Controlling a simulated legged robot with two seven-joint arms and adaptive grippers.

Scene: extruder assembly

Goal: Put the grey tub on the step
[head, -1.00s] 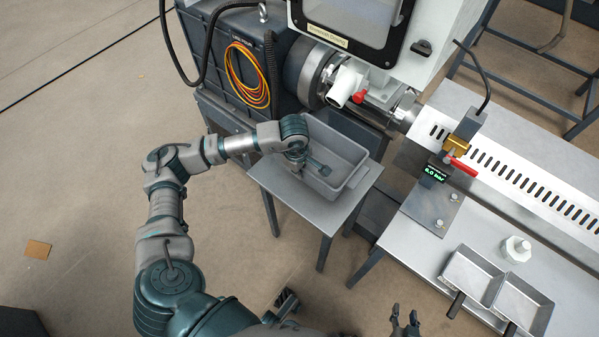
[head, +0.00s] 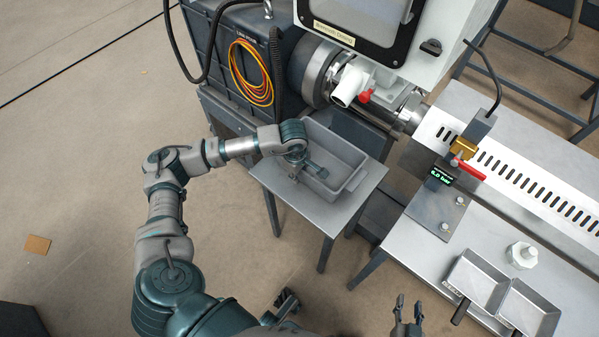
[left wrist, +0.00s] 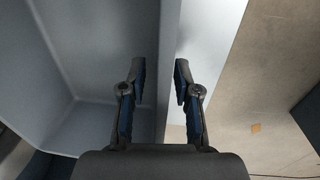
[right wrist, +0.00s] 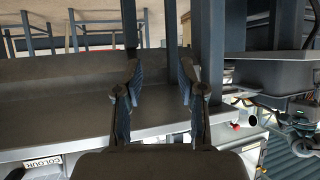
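The grey tub (head: 340,158) is an open rectangular box with a rim. It rests upright on the light-topped step (head: 315,208), a low stand beside the machine, towards its back. My left gripper (head: 298,164) is at the tub's left wall. In the left wrist view the gripper (left wrist: 160,82) straddles that wall, one finger inside the tub (left wrist: 85,60) and one outside, above the step (left wrist: 208,45). A gap shows between the fingers, and it looks open. My right gripper (head: 409,301) is open and empty, well away from the tub.
The extruder (head: 360,80) stands behind the step. A bench (head: 400,250) to the right carries a perforated strip, a white fitting (head: 522,255) and two small trays (head: 475,280). Floor is clear in front of the step.

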